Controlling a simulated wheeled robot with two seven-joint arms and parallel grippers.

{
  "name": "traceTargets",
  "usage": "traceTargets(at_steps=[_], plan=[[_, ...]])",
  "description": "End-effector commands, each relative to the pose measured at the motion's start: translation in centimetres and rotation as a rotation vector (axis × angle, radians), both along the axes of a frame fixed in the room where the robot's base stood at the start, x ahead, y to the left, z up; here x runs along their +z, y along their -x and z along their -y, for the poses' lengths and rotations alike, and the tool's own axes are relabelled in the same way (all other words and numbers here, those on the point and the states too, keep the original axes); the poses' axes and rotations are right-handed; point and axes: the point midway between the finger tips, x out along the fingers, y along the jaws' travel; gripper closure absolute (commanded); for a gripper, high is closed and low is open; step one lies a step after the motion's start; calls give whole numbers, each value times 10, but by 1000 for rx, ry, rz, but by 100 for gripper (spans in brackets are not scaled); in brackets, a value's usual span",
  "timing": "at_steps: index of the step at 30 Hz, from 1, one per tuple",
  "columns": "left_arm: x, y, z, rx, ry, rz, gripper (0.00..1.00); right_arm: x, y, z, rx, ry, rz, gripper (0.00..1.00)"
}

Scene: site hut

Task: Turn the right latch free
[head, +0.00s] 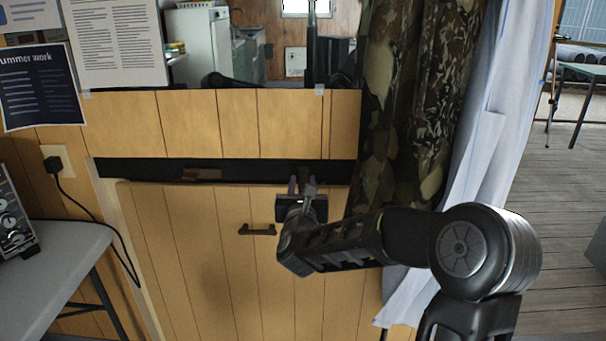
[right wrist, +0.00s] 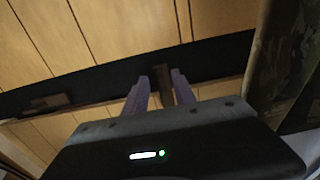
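The right latch (head: 304,172) is a small brown bar on the dark strip (head: 140,169) across the wooden wall. In the right wrist view this latch (right wrist: 166,84) stands crosswise to the strip. My right gripper (head: 301,186) is open, its two pale purple fingers on either side of the latch. In the right wrist view a gap shows between the left finger and the latch; whether the right finger touches it I cannot tell. The left latch (head: 203,174) lies lengthwise along the strip. My left gripper is not in view.
Below the strip is a plank panel (head: 190,240) with a dark handle (head: 257,230). A camouflage curtain (head: 400,110) hangs close to the right of the latch, over my forearm's side. A grey table (head: 50,260) stands at left. Open floor (head: 560,200) shows at right.

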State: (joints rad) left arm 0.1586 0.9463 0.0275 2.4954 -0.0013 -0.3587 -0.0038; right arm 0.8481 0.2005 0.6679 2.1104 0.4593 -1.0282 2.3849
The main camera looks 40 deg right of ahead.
Motion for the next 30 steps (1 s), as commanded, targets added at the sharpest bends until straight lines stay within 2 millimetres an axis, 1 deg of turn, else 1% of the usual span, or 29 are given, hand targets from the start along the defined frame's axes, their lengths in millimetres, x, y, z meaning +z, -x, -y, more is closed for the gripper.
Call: traceTargets(at_steps=[3,9,13,20,30], plan=[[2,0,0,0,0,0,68,0,-16,12,-1,-3,1,68],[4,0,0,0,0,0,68,0,-37,28,-1,-2,1,68],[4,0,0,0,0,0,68,0,-42,32,0,0,0,68],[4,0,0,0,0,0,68,0,-42,32,0,1,0,68],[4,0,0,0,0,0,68,0,-42,32,0,1,-1,95]])
